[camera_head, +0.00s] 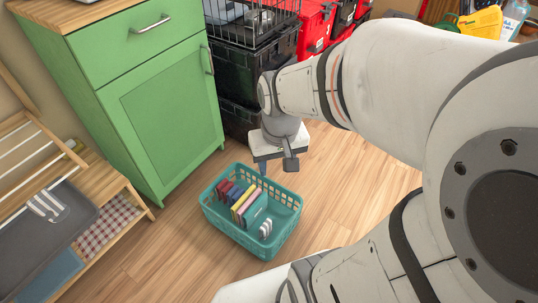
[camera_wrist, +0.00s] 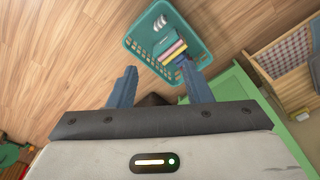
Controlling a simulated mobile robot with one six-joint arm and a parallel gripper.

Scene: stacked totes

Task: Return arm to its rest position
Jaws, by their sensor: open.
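My gripper (camera_head: 268,167) hangs from my arm near the middle of the head view, above the far edge of a teal basket (camera_head: 232,231). In the wrist view my gripper (camera_wrist: 160,78) shows two blue-grey fingers spread well apart with nothing between them. The basket stands on the wood floor beyond the fingertips. It holds several thin coloured items (camera_head: 243,203), like books, and a white striped item (camera_head: 265,229). My arm reaches in from the right of the head view, bent down at the wrist, and hides part of the floor.
A green cabinet (camera_head: 165,115) stands left of the gripper. Black crates (camera_head: 240,75) and red crates (camera_head: 314,30) are stacked behind it. A wooden bench (camera_head: 128,205) with a grey tray (camera_head: 65,235) is at the left. Bare floor (camera_head: 350,185) lies right of the basket.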

